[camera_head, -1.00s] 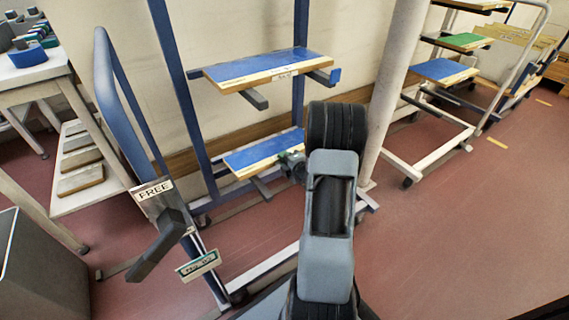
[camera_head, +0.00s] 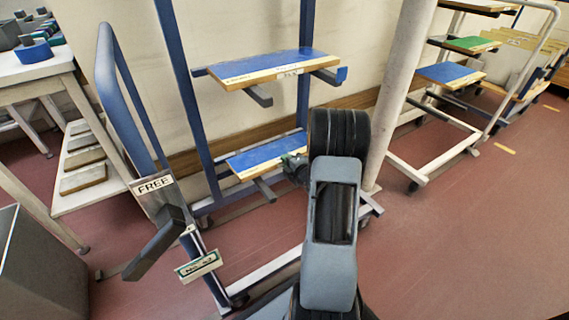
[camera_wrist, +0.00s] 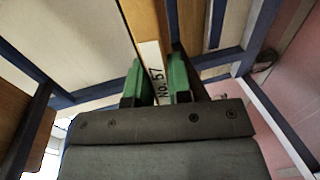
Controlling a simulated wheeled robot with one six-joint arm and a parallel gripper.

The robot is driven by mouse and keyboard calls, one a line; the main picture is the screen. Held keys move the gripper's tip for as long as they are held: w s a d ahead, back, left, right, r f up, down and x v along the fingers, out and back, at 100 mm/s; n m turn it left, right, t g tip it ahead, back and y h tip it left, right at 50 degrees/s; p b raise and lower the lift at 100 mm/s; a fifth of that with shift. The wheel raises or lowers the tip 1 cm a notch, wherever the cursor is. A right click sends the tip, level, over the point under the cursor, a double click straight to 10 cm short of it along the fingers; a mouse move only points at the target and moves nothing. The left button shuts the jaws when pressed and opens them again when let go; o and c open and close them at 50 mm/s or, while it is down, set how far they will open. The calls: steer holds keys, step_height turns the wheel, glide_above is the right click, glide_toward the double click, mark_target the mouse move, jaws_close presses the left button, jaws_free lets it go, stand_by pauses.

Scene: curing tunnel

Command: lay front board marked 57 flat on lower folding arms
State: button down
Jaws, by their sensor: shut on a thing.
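The board marked 57 (camera_wrist: 147,22) shows its wooden edge and white "No. 57" label between the green finger pads in the wrist view. My gripper (camera_wrist: 160,82) is shut on that edge. In the head view the same blue-topped board (camera_head: 262,154) lies about level at the lower folding arms (camera_head: 264,190) of the blue rack. My gripper (camera_head: 295,166) is at its right end, partly hidden by my wrist. I cannot tell whether the board touches the arms or is just above them.
Another blue-topped board (camera_head: 275,68) lies on the upper arms, directly above. A rack with blue and green boards (camera_head: 450,75) stands at right behind a pale post (camera_head: 395,90). A FREE sign (camera_head: 154,185) and blue handle (camera_head: 105,60) are at left. The red floor at right is clear.

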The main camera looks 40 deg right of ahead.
steer(key=shift+f+b, duration=0.35)
steer(key=shift+b, duration=0.3)
steer(key=c, duration=1)
jaws_free()
steer(key=shift+o, duration=0.2)
steer(key=s+r+p, duration=0.2)
steer(key=s+p, duration=0.2)
steer(key=s, duration=0.9)
steer(key=shift+s+a+r, duration=0.3)
steer(key=shift+a+r, duration=0.05)
steer(key=shift+a, duration=0.05)
